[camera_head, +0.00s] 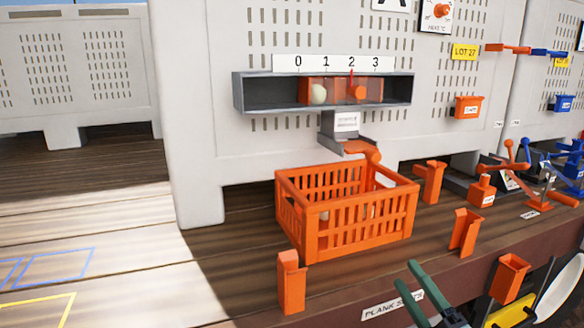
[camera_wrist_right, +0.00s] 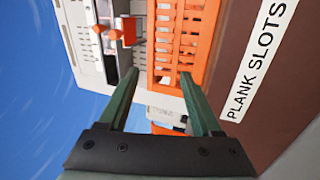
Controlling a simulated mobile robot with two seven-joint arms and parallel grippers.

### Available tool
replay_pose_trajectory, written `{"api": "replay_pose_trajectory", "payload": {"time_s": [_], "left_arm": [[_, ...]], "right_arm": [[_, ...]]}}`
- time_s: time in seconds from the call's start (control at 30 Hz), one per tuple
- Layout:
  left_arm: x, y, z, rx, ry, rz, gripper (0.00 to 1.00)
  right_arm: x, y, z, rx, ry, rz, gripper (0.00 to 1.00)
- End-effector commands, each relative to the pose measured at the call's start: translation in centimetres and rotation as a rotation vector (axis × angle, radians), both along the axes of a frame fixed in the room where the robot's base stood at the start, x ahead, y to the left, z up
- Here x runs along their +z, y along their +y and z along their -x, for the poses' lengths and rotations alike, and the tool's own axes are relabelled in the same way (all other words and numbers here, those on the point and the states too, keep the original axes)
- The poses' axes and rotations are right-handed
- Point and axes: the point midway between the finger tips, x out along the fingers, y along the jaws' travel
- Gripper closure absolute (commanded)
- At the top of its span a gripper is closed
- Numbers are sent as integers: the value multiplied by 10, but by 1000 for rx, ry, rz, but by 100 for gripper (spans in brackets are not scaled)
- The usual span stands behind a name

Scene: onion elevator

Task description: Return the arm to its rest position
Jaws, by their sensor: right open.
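My right gripper (camera_head: 405,273) is at the lower right of the head view, in front of the wooden deck. Its two green fingers are apart with nothing between them. In the right wrist view the open fingers (camera_wrist_right: 159,72) point toward the orange crate, which lies beyond them. The orange slatted crate (camera_head: 346,190) stands on the deck, with pale shapes partly hidden inside. Above it is a grey channel (camera_head: 270,92) with a 0–3 scale. A pale round onion (camera_head: 319,94) sits near 1 in the channel's orange part. My left gripper is not in view.
Orange brackets (camera_head: 291,285) (camera_head: 465,231) stand around the crate. A PLANK SLOTS label (camera_head: 393,305) is on the deck's front edge near my right gripper. Orange and blue levers (camera_head: 540,195) crowd the right side. The deck at left is clear.

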Motion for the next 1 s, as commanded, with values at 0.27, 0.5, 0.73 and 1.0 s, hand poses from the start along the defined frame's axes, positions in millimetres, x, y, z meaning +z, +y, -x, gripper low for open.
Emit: {"api": "replay_pose_trajectory", "payload": {"time_s": [0.27,0.5,0.73,1.0], "left_arm": [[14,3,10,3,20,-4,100],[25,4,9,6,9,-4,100],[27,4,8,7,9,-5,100],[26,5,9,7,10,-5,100]], "right_arm": [[-194,1,88,-146,693,-757,34],[-296,31,195,-326,1113,-1172,34],[-322,48,240,-398,1259,-1316,34],[-323,48,241,-400,1262,-1319,34]]}}
